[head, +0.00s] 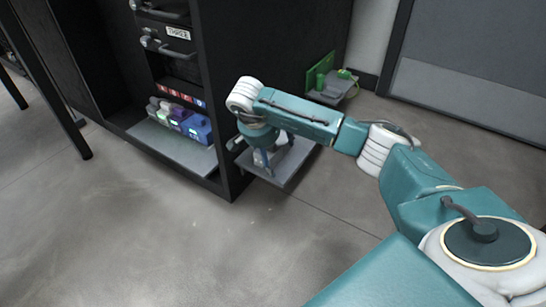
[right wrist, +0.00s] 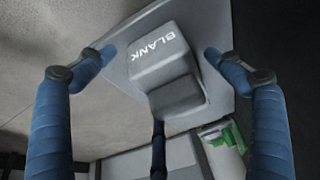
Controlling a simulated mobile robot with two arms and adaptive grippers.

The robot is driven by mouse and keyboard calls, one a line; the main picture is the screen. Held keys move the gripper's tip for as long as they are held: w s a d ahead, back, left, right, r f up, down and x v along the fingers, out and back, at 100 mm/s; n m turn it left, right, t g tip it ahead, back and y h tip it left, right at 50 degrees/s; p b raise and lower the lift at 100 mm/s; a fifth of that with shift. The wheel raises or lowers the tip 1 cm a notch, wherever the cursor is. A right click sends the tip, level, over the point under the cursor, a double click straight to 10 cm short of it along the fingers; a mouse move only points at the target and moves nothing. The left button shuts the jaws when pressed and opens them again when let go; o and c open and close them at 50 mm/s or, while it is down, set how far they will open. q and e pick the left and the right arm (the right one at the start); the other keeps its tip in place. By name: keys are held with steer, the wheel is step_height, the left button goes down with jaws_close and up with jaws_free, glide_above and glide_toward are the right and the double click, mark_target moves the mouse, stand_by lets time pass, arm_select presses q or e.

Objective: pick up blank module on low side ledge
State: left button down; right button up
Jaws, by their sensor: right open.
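The blank module (right wrist: 158,55) is a grey block with "BLANK" in white letters on it, in the right wrist view. It sits on the low side ledge (right wrist: 215,22), a grey plate that also shows in the head view (head: 295,172) at the side of the dark cabinet. My right gripper (right wrist: 160,52) is open, with a blue finger on either side of the module and gaps between. In the head view my right gripper (head: 264,160) is over the ledge and mostly hides the module. My left gripper is not in view.
The dark cabinet (head: 265,50) stands left of my right arm. Its lower shelf (head: 175,145) holds several coloured modules (head: 182,120). A second ledge (head: 335,92) with green parts (head: 320,76) is farther back. The floor in front is clear.

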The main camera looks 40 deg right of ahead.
steer(key=shift+c, duration=0.2)
steer(key=c, duration=1.3)
steer(key=shift+r, duration=0.1)
